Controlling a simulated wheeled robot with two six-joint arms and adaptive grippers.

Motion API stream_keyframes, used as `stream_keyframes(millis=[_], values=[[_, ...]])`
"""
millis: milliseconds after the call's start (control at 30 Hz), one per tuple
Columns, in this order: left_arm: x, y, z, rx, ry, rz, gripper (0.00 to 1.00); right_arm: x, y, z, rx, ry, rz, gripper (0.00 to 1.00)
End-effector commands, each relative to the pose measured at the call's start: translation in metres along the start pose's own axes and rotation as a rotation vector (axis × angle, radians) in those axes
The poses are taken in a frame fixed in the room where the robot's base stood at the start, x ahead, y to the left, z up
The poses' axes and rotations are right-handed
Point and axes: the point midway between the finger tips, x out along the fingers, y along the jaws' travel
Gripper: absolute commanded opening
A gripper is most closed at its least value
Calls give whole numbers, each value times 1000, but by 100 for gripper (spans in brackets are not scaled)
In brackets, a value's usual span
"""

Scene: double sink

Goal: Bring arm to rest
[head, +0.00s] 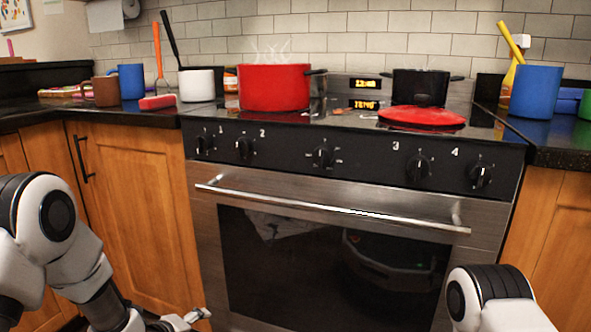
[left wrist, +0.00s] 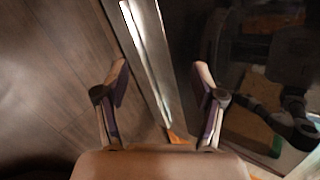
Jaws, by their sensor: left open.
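My left arm comes in at the lower left of the head view. Its gripper (head: 190,319) is low in front of the oven's lower left part, partly cut off by the frame's bottom edge. In the left wrist view my left gripper (left wrist: 162,78) has its two fingers spread apart with nothing held between them. Beyond the fingers are a bright metal strip of the oven (left wrist: 150,45) and dark glass. My right arm shows at the lower right of the head view, but its gripper is out of frame.
The oven door's handle (head: 330,208) runs across in front of me. A red pot (head: 274,88), a black pot (head: 420,86) and a red lid (head: 421,117) are on the stove. Mugs, including a blue one (head: 536,92), stand on the counters. Wooden cabinets (head: 130,180) flank the oven.

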Motion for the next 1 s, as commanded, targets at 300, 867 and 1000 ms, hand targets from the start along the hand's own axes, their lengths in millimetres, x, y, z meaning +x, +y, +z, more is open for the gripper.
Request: stream_keyframes(millis=[300, 867, 1000], values=[[-54, 241, -154, -745, 26, 588, 69, 0, 0, 0, 0, 0, 0, 40], [-186, 294, -195, -2054, -780, 798, 69, -37, 0, 1, 0, -2, 0, 40], [-213, 261, -184, -2052, -777, 799, 69, -82, -1, 0, 0, 1, 0, 40]])
